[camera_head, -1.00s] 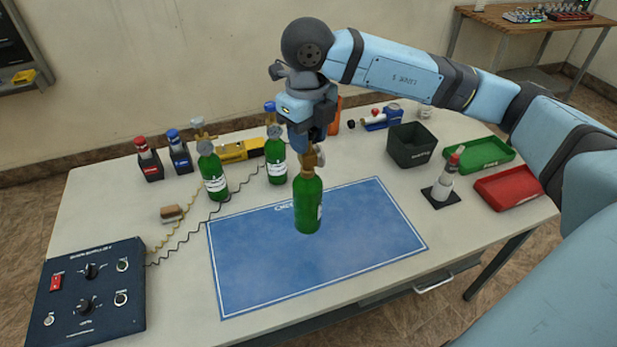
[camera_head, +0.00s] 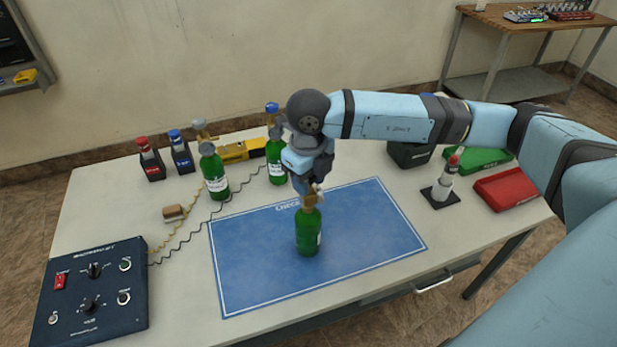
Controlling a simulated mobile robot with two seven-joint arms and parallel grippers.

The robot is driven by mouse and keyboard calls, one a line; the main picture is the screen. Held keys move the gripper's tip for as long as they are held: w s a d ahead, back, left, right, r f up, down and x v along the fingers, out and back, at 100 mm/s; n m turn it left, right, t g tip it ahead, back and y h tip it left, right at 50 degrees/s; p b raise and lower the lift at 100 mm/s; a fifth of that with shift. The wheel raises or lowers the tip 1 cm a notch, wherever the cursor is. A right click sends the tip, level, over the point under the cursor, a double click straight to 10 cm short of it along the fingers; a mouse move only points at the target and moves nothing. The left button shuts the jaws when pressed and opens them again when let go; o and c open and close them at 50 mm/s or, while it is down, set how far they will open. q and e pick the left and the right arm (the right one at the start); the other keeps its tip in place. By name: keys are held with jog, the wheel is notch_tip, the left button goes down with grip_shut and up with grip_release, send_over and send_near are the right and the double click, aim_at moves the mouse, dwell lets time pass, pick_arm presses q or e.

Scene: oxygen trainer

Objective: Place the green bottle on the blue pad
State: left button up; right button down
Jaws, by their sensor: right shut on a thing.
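A green bottle (camera_head: 308,233) with a brass valve top is upright over the middle of the blue pad (camera_head: 255,265). My right gripper (camera_head: 311,190) comes down from above and is shut on the bottle's valve top. The bottle's base appears to be at or just above the pad; I cannot tell whether they touch. Two other green bottles stand behind the pad, one at the left (camera_head: 214,173) and one (camera_head: 276,160) just left of my right wrist. My left gripper is not in view.
A dark control box (camera_head: 92,295) sits at the front left, with cables running back. The pad is otherwise clear.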

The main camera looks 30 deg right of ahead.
jog(key=shift+f, duration=0.15)
jog(key=c, duration=0.7)
grip_release()
jog(key=shift+r, duration=0.7)
notch_tip(320, 180, up, 11)
jog(key=shift+b, duration=0.85)
